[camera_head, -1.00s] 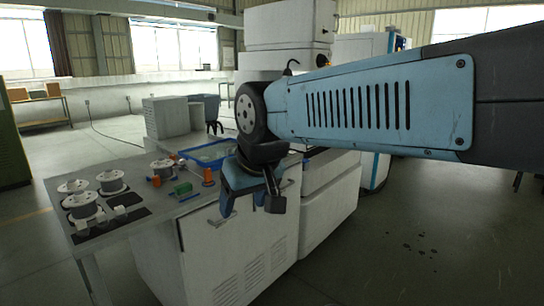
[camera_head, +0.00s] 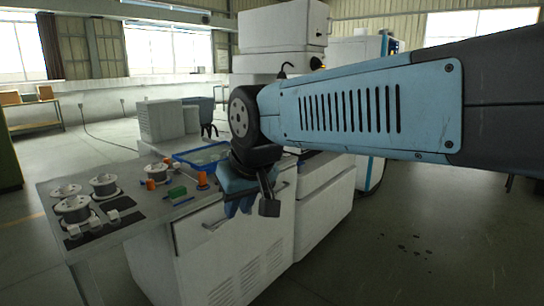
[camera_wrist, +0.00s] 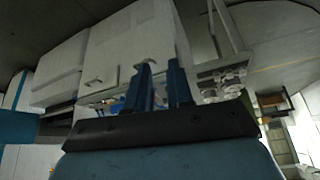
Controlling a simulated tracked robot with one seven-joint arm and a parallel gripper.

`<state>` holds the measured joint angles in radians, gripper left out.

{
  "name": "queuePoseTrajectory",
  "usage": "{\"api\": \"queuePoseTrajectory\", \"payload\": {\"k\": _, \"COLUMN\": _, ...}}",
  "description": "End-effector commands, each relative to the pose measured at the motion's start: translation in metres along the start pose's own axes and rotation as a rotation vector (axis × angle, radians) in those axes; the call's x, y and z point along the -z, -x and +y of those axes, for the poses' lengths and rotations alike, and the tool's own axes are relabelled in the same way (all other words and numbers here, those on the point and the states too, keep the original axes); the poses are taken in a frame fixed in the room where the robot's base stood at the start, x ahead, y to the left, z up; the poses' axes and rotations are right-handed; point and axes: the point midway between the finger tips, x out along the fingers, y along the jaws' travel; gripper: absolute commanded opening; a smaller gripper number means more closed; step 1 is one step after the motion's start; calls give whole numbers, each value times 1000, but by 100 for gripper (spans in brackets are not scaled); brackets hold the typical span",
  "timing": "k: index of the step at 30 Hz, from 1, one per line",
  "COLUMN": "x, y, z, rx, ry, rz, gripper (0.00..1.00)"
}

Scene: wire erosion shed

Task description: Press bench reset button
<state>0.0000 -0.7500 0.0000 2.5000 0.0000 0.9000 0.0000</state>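My gripper (camera_head: 238,208) hangs from the arm in front of the bench's right end, near the white cabinet front. Its two blue fingers also show in the wrist view (camera_wrist: 160,66), with a narrow gap between them and nothing held. The bench (camera_head: 140,197) has a grey top with small parts on it. I cannot pick out a reset button for sure. My gripper and arm hide part of the bench's right side.
A blue tray (camera_head: 180,158) lies at the back of the bench. A tall white machine (camera_head: 282,25) stands behind my arm. The floor at right is open.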

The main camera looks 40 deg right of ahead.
Motion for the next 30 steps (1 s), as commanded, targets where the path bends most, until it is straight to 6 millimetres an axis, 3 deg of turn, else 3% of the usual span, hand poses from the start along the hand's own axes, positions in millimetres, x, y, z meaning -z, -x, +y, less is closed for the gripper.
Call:
{"api": "queuePoseTrajectory", "payload": {"k": 6, "x": 0, "y": 0, "z": 0, "rx": 0, "ry": 0, "rz": 0, "gripper": 0}}
{"api": "queuePoseTrajectory", "payload": {"k": 30, "x": 0, "y": 0, "z": 0, "rx": 0, "ry": 0, "rz": 0, "gripper": 0}}
